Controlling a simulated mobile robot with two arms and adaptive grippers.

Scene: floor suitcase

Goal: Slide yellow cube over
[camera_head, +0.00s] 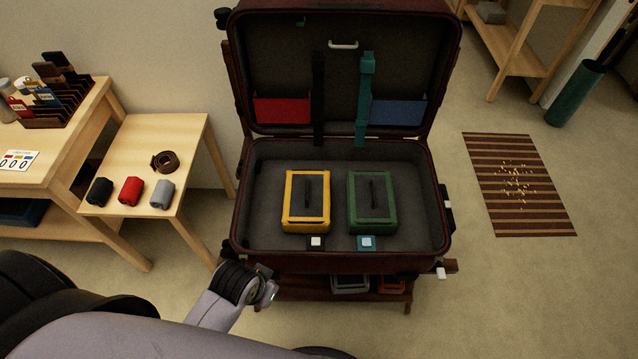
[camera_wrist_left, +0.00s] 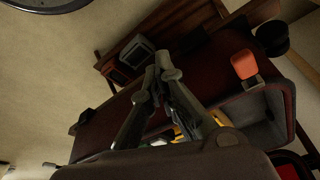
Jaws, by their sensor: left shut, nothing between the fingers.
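The yellow cube (camera_head: 307,200), a flat packing cube with a dark top panel, lies in the left half of the open suitcase's base (camera_head: 266,165). A green packing cube (camera_head: 371,202) lies to its right, with a narrow gap between them. My left gripper (camera_head: 269,283) is outside the suitcase, below its front left edge and apart from the yellow cube. In the left wrist view its fingers (camera_wrist_left: 158,72) are shut and empty. A yellow patch (camera_wrist_left: 179,132) shows there behind the fingers, mostly hidden. My right gripper is not in view.
Two small tags, one white (camera_head: 316,241) and one light blue (camera_head: 366,242), sit at the suitcase's front inner edge. The raised lid (camera_head: 343,80) has hanging straps. A side table (camera_head: 175,135) at left holds rolled items and a belt. A striped mat (camera_head: 550,215) lies right.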

